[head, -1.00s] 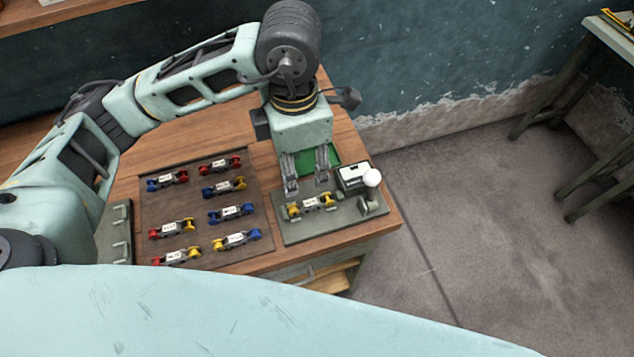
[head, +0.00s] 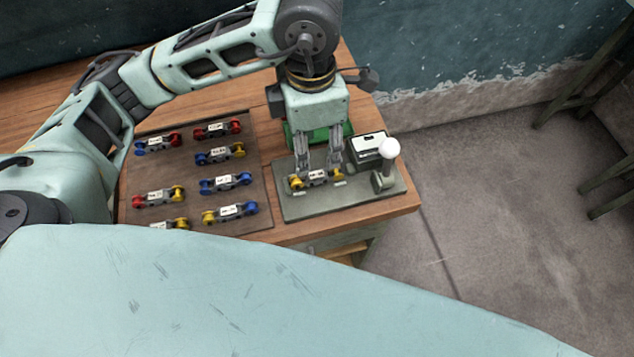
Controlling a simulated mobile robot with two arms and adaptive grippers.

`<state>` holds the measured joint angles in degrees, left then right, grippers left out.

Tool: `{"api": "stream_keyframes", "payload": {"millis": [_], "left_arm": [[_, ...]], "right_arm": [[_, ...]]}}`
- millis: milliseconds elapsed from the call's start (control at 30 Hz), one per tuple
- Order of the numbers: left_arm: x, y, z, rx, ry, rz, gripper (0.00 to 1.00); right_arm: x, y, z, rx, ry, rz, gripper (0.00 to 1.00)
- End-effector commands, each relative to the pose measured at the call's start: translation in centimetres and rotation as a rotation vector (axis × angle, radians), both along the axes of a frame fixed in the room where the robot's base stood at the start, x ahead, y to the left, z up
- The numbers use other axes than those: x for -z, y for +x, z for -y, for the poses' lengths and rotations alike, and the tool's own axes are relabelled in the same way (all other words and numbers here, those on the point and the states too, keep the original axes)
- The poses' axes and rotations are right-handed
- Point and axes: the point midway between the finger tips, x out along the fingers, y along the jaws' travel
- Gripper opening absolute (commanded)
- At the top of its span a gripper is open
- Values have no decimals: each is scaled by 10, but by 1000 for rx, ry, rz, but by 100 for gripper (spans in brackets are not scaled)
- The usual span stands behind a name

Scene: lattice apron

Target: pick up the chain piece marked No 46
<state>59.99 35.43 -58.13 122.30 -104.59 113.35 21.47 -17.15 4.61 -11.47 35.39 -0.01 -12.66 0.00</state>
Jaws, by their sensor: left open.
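A chain piece (head: 317,179) with yellow ends and a white label lies on a grey plate (head: 300,209) at the right of the bench. My left gripper (head: 318,168) points down at this piece, open, with its two fingers near the piece's two ends. I cannot tell whether the fingers touch it. Several other chain pieces with red, blue and yellow ends lie on a brown board (head: 188,172), such as a blue one (head: 226,182) and a yellow-and-blue one (head: 230,213). The label numbers are too small to read, so I cannot tell which is No 46. My right gripper is not in view.
On the grey plate, a dark block with a white top (head: 368,146) and a lever with a white knob (head: 389,148) stand close to the right of the gripper. A green tray (head: 305,136) is behind it. The wooden bench (head: 404,200) ends just right of the plate.

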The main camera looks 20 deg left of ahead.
Motion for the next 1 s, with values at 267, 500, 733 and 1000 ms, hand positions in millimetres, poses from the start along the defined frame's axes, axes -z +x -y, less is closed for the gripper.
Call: {"api": "stream_keyframes", "payload": {"millis": [267,500,733,1000], "left_arm": [[24,-1,0,-2,1,-4,45],[51,-1,5,-1,0,-6,45],[82,1,8,-1,1,-3,45],[87,1,8,0,0,1,45]], "right_arm": [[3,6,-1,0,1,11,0],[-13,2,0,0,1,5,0],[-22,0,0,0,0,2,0],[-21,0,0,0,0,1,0]]}}
